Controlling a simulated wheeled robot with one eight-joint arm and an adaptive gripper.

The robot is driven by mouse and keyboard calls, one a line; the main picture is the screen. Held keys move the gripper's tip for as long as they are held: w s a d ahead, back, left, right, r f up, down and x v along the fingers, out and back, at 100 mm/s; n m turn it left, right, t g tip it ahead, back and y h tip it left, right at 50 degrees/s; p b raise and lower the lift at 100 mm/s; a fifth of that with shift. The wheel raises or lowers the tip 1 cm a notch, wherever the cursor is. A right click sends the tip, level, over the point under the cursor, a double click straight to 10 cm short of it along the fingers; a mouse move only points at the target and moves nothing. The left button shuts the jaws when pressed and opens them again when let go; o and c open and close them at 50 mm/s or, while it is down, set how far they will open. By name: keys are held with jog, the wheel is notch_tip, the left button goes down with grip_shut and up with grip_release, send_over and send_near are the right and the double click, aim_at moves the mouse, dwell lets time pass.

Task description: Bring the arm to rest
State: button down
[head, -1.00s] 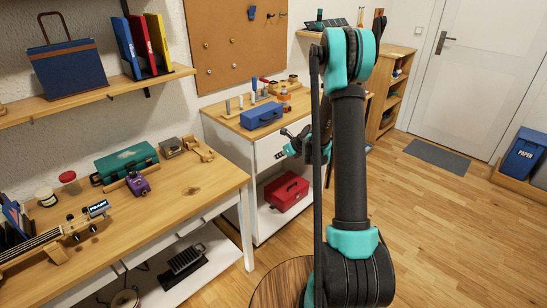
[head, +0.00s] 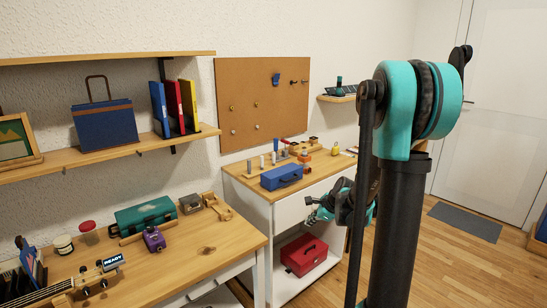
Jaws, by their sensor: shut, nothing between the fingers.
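My arm stands upright at the right of the head view, black with teal joint covers, and bends over at the top. My gripper (head: 313,212) shows small behind the arm's upright link, pointing left in front of the white cabinet (head: 262,228). Its fingers look shut and empty. It appears apart from the cabinet, but the exact gap is hard to tell. Part of the wrist is hidden behind the upright link.
A wooden workbench (head: 200,250) at the left holds a guitar (head: 85,283), a teal case (head: 145,216) and a purple pedal (head: 154,239). A blue toolbox (head: 281,177) sits on the cabinet, a red one (head: 304,255) below.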

jog(key=s+d+n+g+h, duration=0.1)
jog(key=s+n+h, duration=0.1)
jog(key=s+n, duration=0.8)
jog(key=s+d+f+n+h, duration=0.1)
jog(key=s+d+n+h, duration=0.1)
jog(key=s+n, duration=0.8)
jog(key=s, duration=0.6)
jog(key=shift+f+n+g, duration=0.25)
jog(key=shift+n+g, duration=0.05)
jog(key=shift+g, duration=0.1)
jog(key=shift+d, duration=0.1)
